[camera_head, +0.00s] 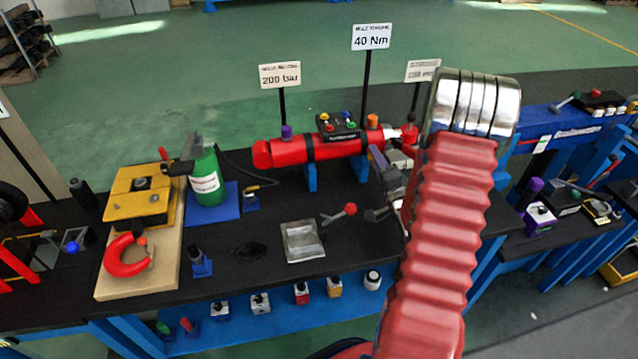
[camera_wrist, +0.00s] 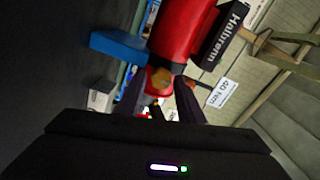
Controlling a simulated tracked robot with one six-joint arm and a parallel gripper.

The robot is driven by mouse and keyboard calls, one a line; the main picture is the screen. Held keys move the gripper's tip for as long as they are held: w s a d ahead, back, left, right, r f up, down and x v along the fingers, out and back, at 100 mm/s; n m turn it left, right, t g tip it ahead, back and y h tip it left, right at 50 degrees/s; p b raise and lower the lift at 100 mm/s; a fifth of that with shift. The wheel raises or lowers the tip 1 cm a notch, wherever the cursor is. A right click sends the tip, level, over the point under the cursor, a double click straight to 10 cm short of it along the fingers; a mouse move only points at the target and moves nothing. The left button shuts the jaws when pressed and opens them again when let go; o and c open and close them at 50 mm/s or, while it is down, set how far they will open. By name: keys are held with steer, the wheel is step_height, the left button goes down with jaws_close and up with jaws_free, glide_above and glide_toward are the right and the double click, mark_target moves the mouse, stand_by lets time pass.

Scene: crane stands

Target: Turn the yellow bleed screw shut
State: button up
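A red cylinder (camera_head: 310,150) lies on blue supports on the black bench, left of my arm. A black block on its top carries small coloured knobs, one of them yellow (camera_head: 325,116). An orange cap (camera_head: 372,120) stands at the cylinder's right end. In the wrist view, a yellow-orange fitting (camera_wrist: 160,80) shows at the end of the red cylinder (camera_wrist: 184,32). I cannot tell which of these is the bleed screw. My gripper (camera_head: 376,185) is just below the cylinder's right end, partly hidden by my arm. Its dark fingers (camera_wrist: 160,92) look apart, with the fitting beyond them.
A green bottle (camera_head: 205,178), a yellow block (camera_head: 138,200) and a red shackle (camera_head: 127,254) stand to the left. A red-ended lever (camera_head: 340,213) and a silver tray (camera_head: 302,240) lie in front. Sign posts (camera_head: 365,85) rise behind the cylinder.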

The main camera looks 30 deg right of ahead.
steer(key=s+a+n, duration=0.4)
steer(key=s+n, duration=0.9)
steer(key=n, duration=0.2)
steer(key=shift+w+a+r+n+g, duration=1.2)
steer(key=shift+w+a+r+g, duration=1.6)
steer(key=shift+w+a+r, duration=0.95)
steer(key=s+a+r+g+y, duration=0.1)
steer(key=s+a+r, duration=0.2)
steer(key=a, duration=0.4)
steer(key=s+a+r+g+y, duration=0.1)
steer(key=s+a+r+g, duration=0.1)
steer(key=a, duration=0.6)
steer(key=shift+s+r+g, duration=0.3)
steer(key=shift+s+r, duration=0.35)
steer(key=shift+s, duration=0.55)
